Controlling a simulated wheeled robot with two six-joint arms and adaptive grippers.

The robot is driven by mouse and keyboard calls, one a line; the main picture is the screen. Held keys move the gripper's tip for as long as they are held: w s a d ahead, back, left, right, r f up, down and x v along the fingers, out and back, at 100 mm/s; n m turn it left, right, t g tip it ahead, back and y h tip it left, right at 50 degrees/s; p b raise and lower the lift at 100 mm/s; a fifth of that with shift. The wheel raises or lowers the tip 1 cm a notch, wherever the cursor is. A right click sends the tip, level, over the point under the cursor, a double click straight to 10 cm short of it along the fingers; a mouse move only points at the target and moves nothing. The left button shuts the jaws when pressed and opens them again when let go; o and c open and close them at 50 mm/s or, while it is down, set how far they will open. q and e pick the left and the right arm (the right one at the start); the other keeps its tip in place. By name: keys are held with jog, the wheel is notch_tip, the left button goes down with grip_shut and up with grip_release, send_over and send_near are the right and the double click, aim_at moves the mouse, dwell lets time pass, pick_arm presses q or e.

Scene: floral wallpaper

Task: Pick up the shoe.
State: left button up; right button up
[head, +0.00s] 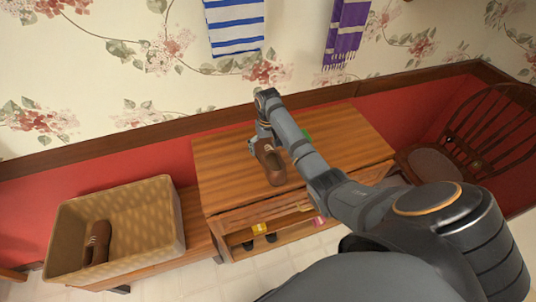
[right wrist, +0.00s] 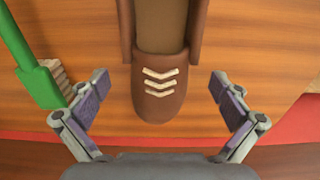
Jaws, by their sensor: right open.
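A brown shoe (head: 270,163) lies on the wooden table, partly hidden behind my right arm in the head view. In the right wrist view the shoe (right wrist: 160,85) has pale laces and its rounded toe end sits between my fingers. My right gripper (right wrist: 160,97) is open, one finger on each side of the shoe, with gaps on both sides. In the head view the right gripper (head: 262,142) is at the shoe's far end. A second brown shoe (head: 98,243) lies in the woven basket at the left. My left gripper is not in view.
The wooden table (head: 225,160) has lower shelves holding small items. A woven basket (head: 160,215) stands on a low bench to the left. A green-handled brush (right wrist: 40,88) lies beside the shoe. A wooden chair (head: 470,135) stands at the right.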

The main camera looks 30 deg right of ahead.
notch_tip(320, 180, down, 3)
jog(key=shift+r, duration=0.1)
jog(key=shift+f, duration=0.5)
jog(key=c, duration=1.4)
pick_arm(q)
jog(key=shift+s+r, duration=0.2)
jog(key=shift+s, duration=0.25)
pick_arm(e)
jog(key=shift+c, duration=0.2)
jog(key=shift+r, duration=0.2)
